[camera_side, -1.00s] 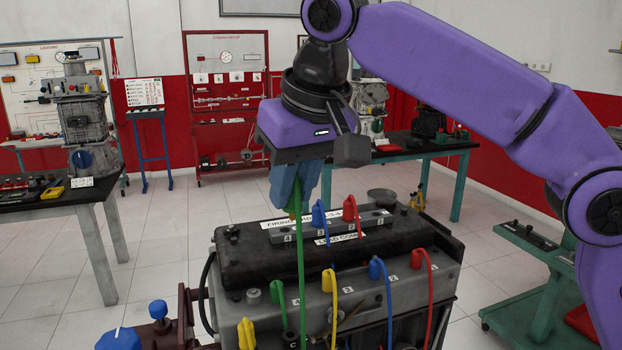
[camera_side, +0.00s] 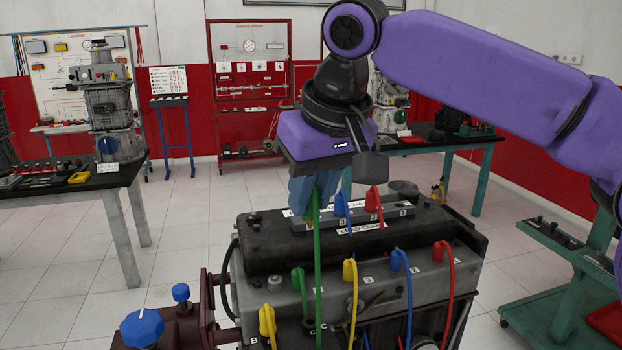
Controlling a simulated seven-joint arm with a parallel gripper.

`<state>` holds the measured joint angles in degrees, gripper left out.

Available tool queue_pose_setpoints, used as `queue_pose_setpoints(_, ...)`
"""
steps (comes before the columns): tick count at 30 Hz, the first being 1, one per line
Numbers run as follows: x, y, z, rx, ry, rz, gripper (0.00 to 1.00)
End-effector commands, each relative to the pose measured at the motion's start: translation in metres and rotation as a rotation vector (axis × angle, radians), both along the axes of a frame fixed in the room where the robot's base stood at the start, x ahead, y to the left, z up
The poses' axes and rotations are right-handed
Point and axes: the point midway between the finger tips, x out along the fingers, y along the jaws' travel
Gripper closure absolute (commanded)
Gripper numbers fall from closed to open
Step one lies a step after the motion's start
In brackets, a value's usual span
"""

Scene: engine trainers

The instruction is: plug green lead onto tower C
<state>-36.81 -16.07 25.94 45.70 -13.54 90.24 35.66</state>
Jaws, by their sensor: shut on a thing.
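My gripper (camera_side: 315,205) has blue fingers shut on the upper end of the green lead (camera_side: 317,260), just above the engine's top. The fingers hide most of the held end. The lead hangs straight down from them in front of the engine block (camera_side: 268,297). Its lower part passes a dark round fitting (camera_side: 308,326) low on the engine, where small lettering seems to include a C. The lead hides part of this lettering, so I cannot tell for certain which tower is C. Another green boot (camera_side: 298,280) sits on the engine's front row.
Blue (camera_side: 341,205) and red (camera_side: 373,199) plugs stand on the rear rail, close right of my fingers. Yellow (camera_side: 350,271), blue (camera_side: 399,261) and red (camera_side: 441,252) boots with leads fill the front row. Another yellow boot (camera_side: 267,320) is low left. Blue knobs (camera_side: 143,327) stand at lower left.

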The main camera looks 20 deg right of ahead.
Motion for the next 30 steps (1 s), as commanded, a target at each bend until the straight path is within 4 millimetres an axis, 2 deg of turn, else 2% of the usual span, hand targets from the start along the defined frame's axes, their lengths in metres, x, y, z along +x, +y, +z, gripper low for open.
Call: queue_pose_setpoints(30, 0.000, 0.000, -0.052, 0.001, -0.001, -0.001, 1.00)
